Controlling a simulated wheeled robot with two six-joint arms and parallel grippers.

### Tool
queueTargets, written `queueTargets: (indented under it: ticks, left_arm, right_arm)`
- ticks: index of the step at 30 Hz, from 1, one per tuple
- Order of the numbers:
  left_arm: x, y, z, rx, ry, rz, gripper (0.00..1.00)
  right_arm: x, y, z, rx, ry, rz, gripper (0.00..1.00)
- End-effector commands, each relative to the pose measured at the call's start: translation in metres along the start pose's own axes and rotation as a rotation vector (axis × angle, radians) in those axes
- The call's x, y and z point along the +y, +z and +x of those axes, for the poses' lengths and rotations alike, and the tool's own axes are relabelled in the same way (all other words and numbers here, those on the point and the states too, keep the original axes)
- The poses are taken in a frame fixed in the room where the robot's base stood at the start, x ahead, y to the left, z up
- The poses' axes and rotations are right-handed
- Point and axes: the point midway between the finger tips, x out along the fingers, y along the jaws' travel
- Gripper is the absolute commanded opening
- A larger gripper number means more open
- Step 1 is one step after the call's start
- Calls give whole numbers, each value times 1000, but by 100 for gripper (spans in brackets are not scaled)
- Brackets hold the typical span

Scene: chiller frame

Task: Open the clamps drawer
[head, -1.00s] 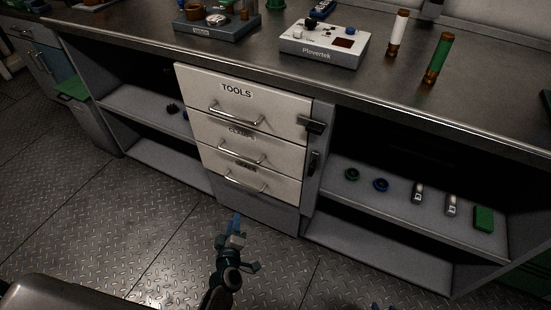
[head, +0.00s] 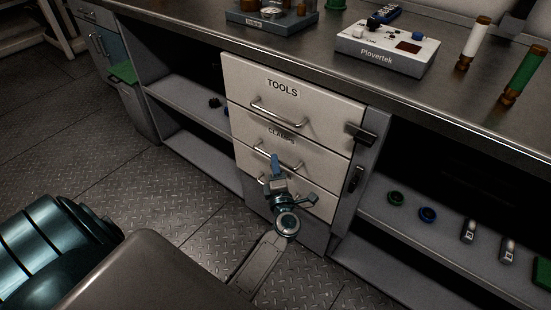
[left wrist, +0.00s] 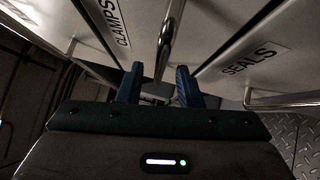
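The clamps drawer (head: 268,138) is the pale middle drawer of a stack in the bench. It looks shut, and its label (left wrist: 117,20) shows in the left wrist view. Its bar handle (head: 293,164) is partly hidden by my left gripper. In the left wrist view the handle (left wrist: 165,42) runs between the fingertips. My left gripper (head: 276,162) is in front of this drawer; in the left wrist view its blue fingers (left wrist: 158,84) are apart, one on each side of the handle's line. I cannot tell whether they touch it. My right gripper is not in view.
The tools drawer (head: 310,98) is above and the seals drawer (left wrist: 240,62) below; both look shut. Dark latches (head: 360,134) sit on the post at right. Open shelves (head: 400,225) flank the stack. The instrument box (head: 386,52) stands on the bench top. Floor in front is clear.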

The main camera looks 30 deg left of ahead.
Motion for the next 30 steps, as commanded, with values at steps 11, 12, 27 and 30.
queueTargets:
  ticks: [11,12,27,30]
  left_arm:
    - [0,0,30,0,0,1,32]
    - [0,0,30,0,0,1,32]
    - [-1,0,30,0,-1,1,0]
    - [0,0,29,0,-1,1,0]
  right_arm:
    - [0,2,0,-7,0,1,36]
    - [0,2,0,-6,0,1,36]
    - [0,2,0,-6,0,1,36]
    - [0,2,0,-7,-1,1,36]
